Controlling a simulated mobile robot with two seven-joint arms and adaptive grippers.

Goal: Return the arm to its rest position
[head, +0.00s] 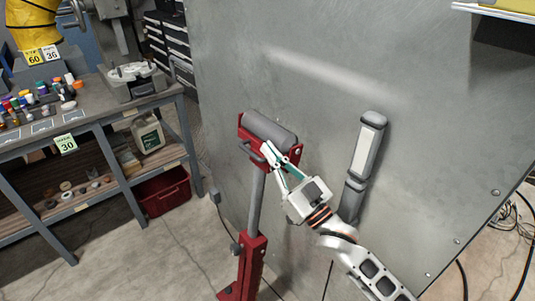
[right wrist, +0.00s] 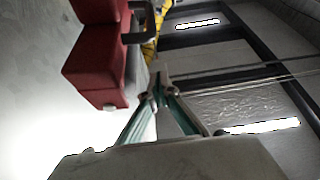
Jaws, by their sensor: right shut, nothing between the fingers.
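My right arm comes in from the lower right in the head view. My right gripper (head: 270,152) is shut and empty, its fingertips beside the red head of a roller stand (head: 252,257). I cannot tell whether they touch it. In the right wrist view the two fingers of the gripper (right wrist: 159,80) come together at their tips, with the red bracket (right wrist: 97,67) of the stand close by at the upper left. My left gripper is not in view.
The grey roller (head: 270,131) tops the stand before a large grey metal panel (head: 430,130). At left stand a cluttered workbench (head: 85,125) and a red bin (head: 165,192).

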